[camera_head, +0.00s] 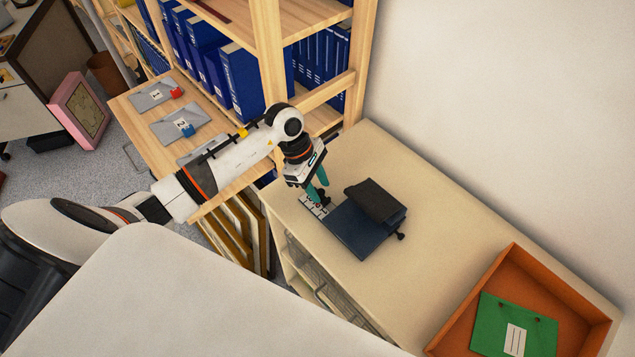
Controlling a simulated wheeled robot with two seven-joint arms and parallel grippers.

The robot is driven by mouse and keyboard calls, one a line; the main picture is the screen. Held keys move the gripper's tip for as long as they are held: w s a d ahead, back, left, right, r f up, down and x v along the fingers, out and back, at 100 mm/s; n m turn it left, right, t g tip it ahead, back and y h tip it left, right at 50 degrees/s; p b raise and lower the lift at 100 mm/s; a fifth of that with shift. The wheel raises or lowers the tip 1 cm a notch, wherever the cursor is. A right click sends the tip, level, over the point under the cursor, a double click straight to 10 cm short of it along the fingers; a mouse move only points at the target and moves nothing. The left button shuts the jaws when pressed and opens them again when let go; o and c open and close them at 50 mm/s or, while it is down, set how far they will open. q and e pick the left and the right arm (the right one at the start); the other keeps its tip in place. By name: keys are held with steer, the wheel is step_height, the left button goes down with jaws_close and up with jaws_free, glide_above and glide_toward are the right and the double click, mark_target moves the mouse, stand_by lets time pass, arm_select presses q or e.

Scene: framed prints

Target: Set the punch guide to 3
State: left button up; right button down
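The hole punch (362,230) sits on the pale cabinet top, with a dark blue base and a black lever part (375,201) above it. A light guide strip (312,207) with dark marks sticks out from its left side; the marks are too small to read. My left gripper (320,195) points down over this strip, its teal fingers close to a small black piece there. I cannot tell whether the fingers are touching or gripping it. The fingers hide part of the strip. My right gripper is out of view.
An orange tray (455,329) with a green folder (514,325) stands at the front right of the cabinet top (440,250). Wooden shelves with blue binders (240,80) rise behind my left arm. A wooden ledge holds grey numbered plates (180,122). A white wall bounds the right.

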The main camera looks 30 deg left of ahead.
arm_select(q)
jaws_close()
steer(key=shift+w+a+f+b, duration=0.1)
steer(key=shift+w+a+b, duration=0.15)
steer(key=shift+a+b, duration=0.35)
steer(key=shift+w+a+f+b, duration=0.1)
steer(key=shift+w+a+b, duration=0.1)
steer(key=shift+a+b, duration=0.35)
steer(key=shift+a, duration=0.25)
steer(key=shift+r, duration=0.2)
jaws_free()
